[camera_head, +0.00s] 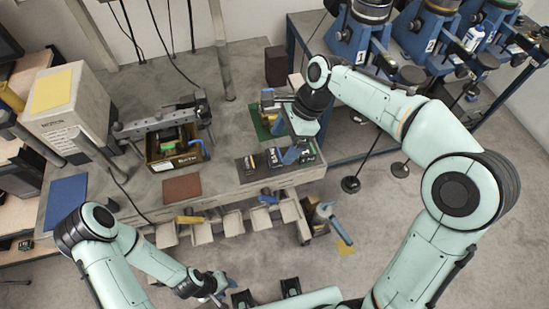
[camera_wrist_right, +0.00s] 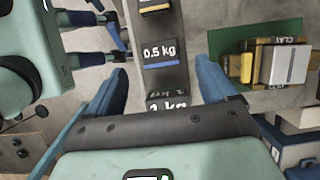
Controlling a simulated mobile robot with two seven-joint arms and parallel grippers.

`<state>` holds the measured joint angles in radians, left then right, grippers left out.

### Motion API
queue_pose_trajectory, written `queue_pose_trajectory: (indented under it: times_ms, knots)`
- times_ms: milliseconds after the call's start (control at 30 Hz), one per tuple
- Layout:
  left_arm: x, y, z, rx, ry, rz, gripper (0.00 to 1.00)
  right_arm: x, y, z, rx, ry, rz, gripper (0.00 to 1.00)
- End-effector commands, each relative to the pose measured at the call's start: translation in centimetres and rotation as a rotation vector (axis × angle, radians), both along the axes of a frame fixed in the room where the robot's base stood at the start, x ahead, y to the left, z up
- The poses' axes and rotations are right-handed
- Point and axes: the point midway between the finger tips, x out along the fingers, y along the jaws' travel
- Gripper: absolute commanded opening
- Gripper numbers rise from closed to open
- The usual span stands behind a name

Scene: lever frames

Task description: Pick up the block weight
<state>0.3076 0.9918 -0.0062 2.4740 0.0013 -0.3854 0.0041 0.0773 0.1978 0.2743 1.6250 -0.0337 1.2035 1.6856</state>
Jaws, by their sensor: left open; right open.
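In the right wrist view, a dark block weight marked 0.5 kg (camera_wrist_right: 160,50) sits in a row on a dark strip. A larger block marked 1 kg (camera_wrist_right: 168,104) lies closer, partly hidden by my gripper's body. A smaller block (camera_wrist_right: 155,6) is cut off at the top edge. My right gripper (camera_wrist_right: 160,85) is open, its blue fingers on either side of the row, with nothing held. In the head view, small blocks (camera_head: 274,157) show on the bench's front right, with my right gripper (camera_head: 297,149) over the row's right end. My left gripper (camera_head: 217,288) is low, away from the bench.
A green mat (camera_wrist_right: 255,50) with stacked boxes (camera_wrist_right: 285,65) lies right of the row in the wrist view. In the head view, an open cardboard box (camera_head: 174,150) and a brown mat (camera_head: 182,188) are further left on the bench.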

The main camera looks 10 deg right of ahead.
Motion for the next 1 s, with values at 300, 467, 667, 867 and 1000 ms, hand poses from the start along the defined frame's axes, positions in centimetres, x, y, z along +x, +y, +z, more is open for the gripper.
queue_pose_trajectory:
  times_ms: [300,467,667,867,1000]
  knots:
    - [-0.2,0.0,-0.5,0.0,0.002,-0.001,0.43,-0.2,1.2,-2.7,0.001,0.004,-0.001,0.85]
    - [-0.4,0.0,-0.7,0.0,0.003,0.0,0.43,-0.3,2.2,-4.9,0.0,0.002,0.0,0.85]
    - [-0.4,0.0,-0.8,0.0,0.004,0.0,0.43,-0.3,2.6,-5.7,0.001,-0.001,-0.002,0.85]
    - [-0.4,0.0,-0.8,0.0,0.004,0.0,0.43,-0.3,2.6,-5.7,0.001,-0.001,-0.002,0.72]
    - [-0.4,0.0,-0.8,0.0,0.004,0.0,0.43,-0.3,2.6,-5.7,0.001,-0.001,-0.002,0.26]
